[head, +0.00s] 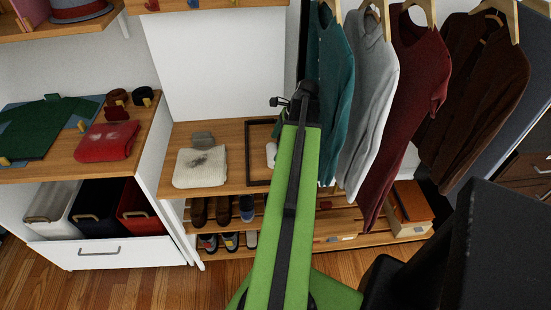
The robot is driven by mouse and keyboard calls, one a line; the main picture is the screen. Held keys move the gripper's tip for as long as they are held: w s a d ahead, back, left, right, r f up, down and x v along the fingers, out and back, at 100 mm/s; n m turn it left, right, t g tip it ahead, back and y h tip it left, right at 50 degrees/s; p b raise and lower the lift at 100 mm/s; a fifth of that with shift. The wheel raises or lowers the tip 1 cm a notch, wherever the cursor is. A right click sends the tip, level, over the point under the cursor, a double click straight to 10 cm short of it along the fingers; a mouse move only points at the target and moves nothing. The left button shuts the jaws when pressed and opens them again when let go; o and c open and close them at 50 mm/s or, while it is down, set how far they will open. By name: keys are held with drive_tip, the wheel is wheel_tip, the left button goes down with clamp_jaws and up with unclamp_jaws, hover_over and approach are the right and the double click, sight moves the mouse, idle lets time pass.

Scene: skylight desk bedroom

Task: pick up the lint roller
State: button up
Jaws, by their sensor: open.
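A small white object (271,155), which may be the lint roller, shows in the head view. It lies inside a dark-rimmed tray (249,153) on the wooden bench. My green arm crosses in front and hides its right part, so I cannot be sure what it is. My gripper (291,98) is at the far end of the arm, above the tray's back part in the picture and left of the hanging clothes. Its dark jaws are small in view; they are open, with nothing seen between them.
A white cloth (200,168) with a dark stain lies left of the tray, with a grey block (202,140) behind it. A teal shirt (334,95) hangs close on the right. Shoes (223,210) stand on slats below. A red folded cloth (106,141) lies on the left shelf.

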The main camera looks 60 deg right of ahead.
sight(273, 151)
drive_tip(key=b+x, duration=0.4)
drive_tip(key=x, duration=0.1)
drive_tip(key=shift+f, duration=0.1)
drive_tip(key=shift+r, duration=0.2)
drive_tip(key=c, duration=1.5)
drive_tip(key=shift+o, duration=0.2)
wheel_tip(273, 151, up, 10)
drive_tip(key=p, duration=1)
